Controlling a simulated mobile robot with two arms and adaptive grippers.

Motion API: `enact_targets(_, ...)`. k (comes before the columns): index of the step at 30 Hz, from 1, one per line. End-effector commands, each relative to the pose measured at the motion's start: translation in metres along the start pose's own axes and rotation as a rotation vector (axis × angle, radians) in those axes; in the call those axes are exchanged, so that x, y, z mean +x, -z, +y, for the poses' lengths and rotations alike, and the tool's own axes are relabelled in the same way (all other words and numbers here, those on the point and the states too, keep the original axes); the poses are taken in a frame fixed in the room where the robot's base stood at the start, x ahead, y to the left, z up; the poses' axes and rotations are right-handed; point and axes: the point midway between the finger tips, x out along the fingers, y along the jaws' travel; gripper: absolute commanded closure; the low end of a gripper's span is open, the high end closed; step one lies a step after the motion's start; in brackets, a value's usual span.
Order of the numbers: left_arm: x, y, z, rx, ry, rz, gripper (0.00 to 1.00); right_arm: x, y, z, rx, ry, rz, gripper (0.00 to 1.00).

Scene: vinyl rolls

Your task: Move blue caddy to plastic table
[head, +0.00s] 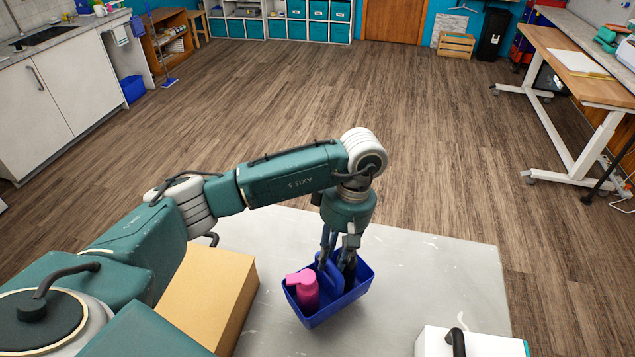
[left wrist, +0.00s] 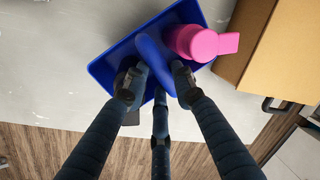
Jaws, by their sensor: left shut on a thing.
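The blue caddy (head: 345,306) is on or just above a pale grey table top (head: 440,270) in the head view; I cannot tell whether it touches. It holds a pink bottle (head: 304,289) and a dark item that is mostly hidden. My left gripper (head: 335,262) reaches down into the caddy from above and is shut on its middle handle. In the left wrist view the fingers (left wrist: 155,85) close around the blue handle (left wrist: 157,60), with the pink bottle (left wrist: 198,42) beside it. My right gripper is not in view.
A cardboard box (head: 215,290) stands on the table left of the caddy. A white box with a black handle (head: 470,343) is at the front right. The table top between them and behind is clear. A wooden workbench (head: 580,75) stands far right, with open floor between.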

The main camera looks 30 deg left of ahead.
Motion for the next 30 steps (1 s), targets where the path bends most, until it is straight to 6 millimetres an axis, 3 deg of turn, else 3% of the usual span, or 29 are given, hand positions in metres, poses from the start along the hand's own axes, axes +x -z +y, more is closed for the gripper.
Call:
enact_targets(6, -0.02, 0.024, 0.018, -0.567, -0.002, -0.117, 1.0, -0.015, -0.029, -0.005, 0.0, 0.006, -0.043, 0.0)
enact_targets(9, -0.027, 0.036, 0.025, -0.818, -0.002, -0.168, 1.0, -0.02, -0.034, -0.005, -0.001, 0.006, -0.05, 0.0)
enact_targets(21, -0.049, 0.081, 0.044, -1.747, -0.004, -0.355, 1.0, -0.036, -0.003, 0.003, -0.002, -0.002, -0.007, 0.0)
enact_targets(30, -0.062, 0.115, 0.052, -2.378, -0.006, -0.484, 1.0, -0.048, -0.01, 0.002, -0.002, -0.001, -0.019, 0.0)
